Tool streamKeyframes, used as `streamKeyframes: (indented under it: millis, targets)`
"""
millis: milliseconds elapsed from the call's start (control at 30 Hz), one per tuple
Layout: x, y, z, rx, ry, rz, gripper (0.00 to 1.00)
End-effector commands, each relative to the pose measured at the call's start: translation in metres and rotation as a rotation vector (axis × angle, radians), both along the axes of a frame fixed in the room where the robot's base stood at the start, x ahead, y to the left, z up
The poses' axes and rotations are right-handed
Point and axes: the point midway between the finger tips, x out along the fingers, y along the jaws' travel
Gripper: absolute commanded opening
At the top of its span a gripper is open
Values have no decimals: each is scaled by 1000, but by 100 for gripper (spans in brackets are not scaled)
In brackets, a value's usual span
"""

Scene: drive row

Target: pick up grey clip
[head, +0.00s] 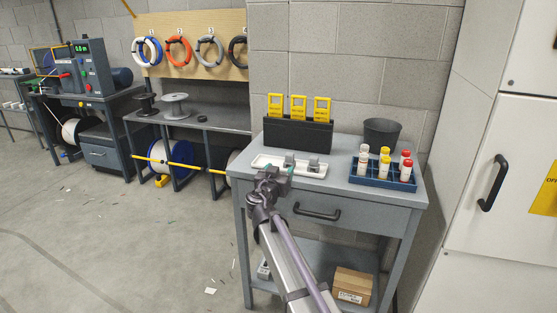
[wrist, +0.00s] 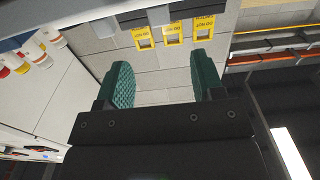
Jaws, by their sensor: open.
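Two small grey clips, one at the left (head: 290,159) and one at the right (head: 313,165), stand in a shallow white tray (head: 262,160) on the grey workbench top. In the head view, my gripper (head: 279,172) is at the tray's front edge, just in front of the left clip, and partly hides the tray. In the wrist view, the two green-padded fingers of my gripper (wrist: 161,84) are apart with nothing between them. Two light grey shapes near that view's top edge look like the clips (wrist: 105,28), beyond the fingertips. I cannot tell whether a finger touches the tray.
A dark holder (head: 297,135) with yellow cards stands behind the tray. A blue rack (head: 383,181) of capped bottles is to the right, with a dark bin (head: 381,133) behind it. A closed drawer (head: 320,208) is below. A white cabinet (head: 500,160) stands at the far right.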

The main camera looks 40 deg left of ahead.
Motion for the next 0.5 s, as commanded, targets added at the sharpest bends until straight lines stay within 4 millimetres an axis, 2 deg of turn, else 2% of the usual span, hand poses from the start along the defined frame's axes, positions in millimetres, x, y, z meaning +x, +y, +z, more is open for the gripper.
streamKeyframes:
  millis: [133,400,500]
  targets:
    - [5,3,0,5,3,0,62]
    - [49,23,0,4,4,-2,62]
    - [52,24,0,3,3,-1,62]
